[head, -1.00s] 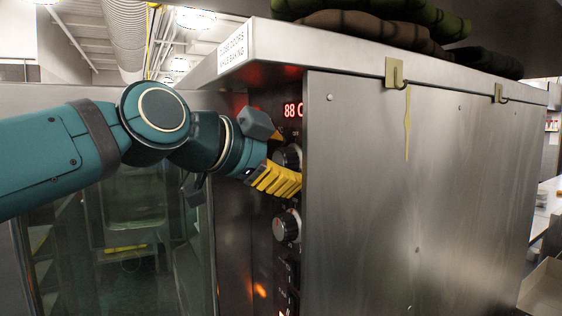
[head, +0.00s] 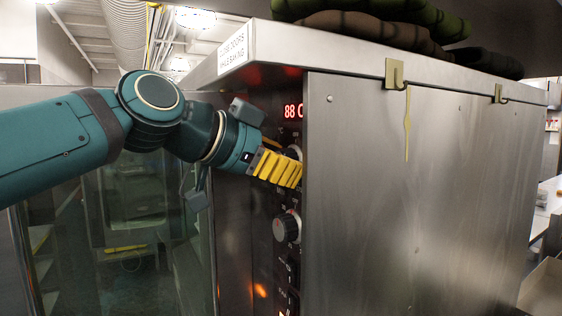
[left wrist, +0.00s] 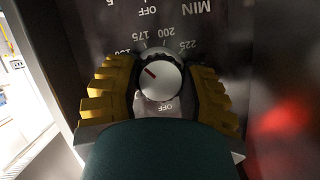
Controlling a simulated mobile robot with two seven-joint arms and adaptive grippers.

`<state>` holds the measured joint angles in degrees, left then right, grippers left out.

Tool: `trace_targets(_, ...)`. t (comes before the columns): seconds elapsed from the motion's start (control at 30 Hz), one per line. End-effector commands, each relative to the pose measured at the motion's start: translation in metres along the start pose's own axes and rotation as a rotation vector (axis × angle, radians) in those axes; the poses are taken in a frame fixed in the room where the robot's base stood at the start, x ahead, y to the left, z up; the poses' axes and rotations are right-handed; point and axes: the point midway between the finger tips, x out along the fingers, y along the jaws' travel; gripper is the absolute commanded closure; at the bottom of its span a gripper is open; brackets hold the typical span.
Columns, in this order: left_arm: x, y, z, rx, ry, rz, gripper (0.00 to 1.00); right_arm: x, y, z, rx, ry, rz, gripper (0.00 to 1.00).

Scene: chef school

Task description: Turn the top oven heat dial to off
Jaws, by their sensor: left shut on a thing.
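The top oven heat dial (head: 294,151) is on the oven's narrow control panel, mostly hidden behind my yellow fingers in the head view. In the left wrist view the dial (left wrist: 160,82) is a silver-faced knob with a red pointer line toward the upper left. Upside-down markings surround it: 175, 200 and 225 above, OFF just below. The red line points away from that OFF mark. My left gripper (head: 290,171) is shut on the dial, one ridged yellow finger on each side in the left wrist view (left wrist: 160,92). My right gripper is not in view.
A second dial (head: 287,227) sits below, with switches under it. A red digital display (head: 293,111) is above. The oven's steel side (head: 420,190) stands right of the panel. A glass door (head: 125,235) is at the left, behind my arm.

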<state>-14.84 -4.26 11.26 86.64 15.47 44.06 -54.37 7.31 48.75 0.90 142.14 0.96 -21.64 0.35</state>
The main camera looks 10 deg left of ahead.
Motion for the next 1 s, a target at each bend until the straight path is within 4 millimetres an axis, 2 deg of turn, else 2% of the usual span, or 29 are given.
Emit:
trace_targets(0.4,0.0004,-0.0006,0.0005,-0.182,-0.001,0.075,0.93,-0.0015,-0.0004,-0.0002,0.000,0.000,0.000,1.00)
trace_targets(0.93,0.0005,-0.0002,0.0008,-0.207,-0.002,0.086,0.93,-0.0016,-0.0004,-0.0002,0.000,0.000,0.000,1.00)
trace_targets(0.97,0.0006,-0.0002,0.0008,-0.207,-0.002,0.086,0.48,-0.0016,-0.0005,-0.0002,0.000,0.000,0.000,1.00)
trace_targets(1.0,0.0005,-0.0002,0.0007,-0.207,-0.002,0.086,0.34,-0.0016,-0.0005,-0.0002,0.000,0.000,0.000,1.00)
